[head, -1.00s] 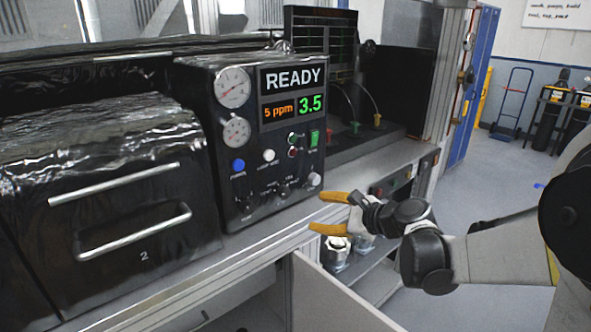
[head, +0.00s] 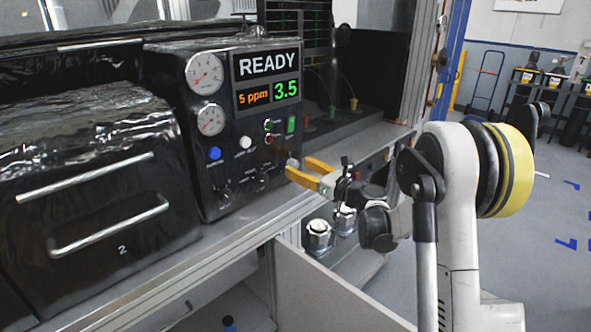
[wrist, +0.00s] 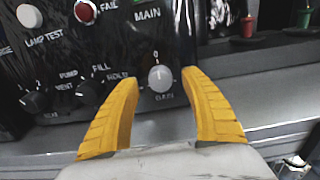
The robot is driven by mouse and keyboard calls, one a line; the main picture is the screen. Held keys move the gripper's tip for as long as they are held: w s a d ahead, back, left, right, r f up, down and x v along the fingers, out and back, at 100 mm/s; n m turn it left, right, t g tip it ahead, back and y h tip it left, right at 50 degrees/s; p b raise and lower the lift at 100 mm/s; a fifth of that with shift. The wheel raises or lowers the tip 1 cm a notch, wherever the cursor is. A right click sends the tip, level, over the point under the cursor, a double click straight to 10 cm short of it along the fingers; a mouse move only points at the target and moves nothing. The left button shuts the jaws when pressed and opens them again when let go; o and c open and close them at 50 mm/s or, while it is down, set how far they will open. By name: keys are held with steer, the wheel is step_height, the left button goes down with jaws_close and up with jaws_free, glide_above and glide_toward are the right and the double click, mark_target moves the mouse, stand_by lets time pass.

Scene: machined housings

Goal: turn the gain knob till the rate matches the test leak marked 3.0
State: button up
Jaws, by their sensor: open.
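The black leak-test panel (head: 230,200) shows READY, 5 ppm in orange and a green 3.5 on its display (head: 266,77). The gain knob (wrist: 160,78) is a light grey knob at the panel's lower right, its label partly legible in the wrist view. In the head view the knob (head: 292,163) is close to the fingertips. My gripper (wrist: 160,80) has two yellow fingers, open, with the knob between their tips in the wrist view. They also show at the panel's lower right in the head view (head: 299,171). I cannot tell whether either finger touches the knob.
Two dark selector knobs (wrist: 88,92) (wrist: 34,101) sit left of the gain knob, below a red FAIL button (wrist: 85,11) and a white lamp test button (wrist: 29,16). Metal housings (head: 318,238) stand on a lower shelf.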

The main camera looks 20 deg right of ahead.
steer(key=shift+x, duration=1)
jaws_close()
steer(key=n, duration=0.4)
steer(key=shift+n, duration=0.3)
steer(key=shift+a+n+b, duration=0.1)
steer(key=shift+n+b, duration=0.2)
steer(key=shift+n, duration=1.5)
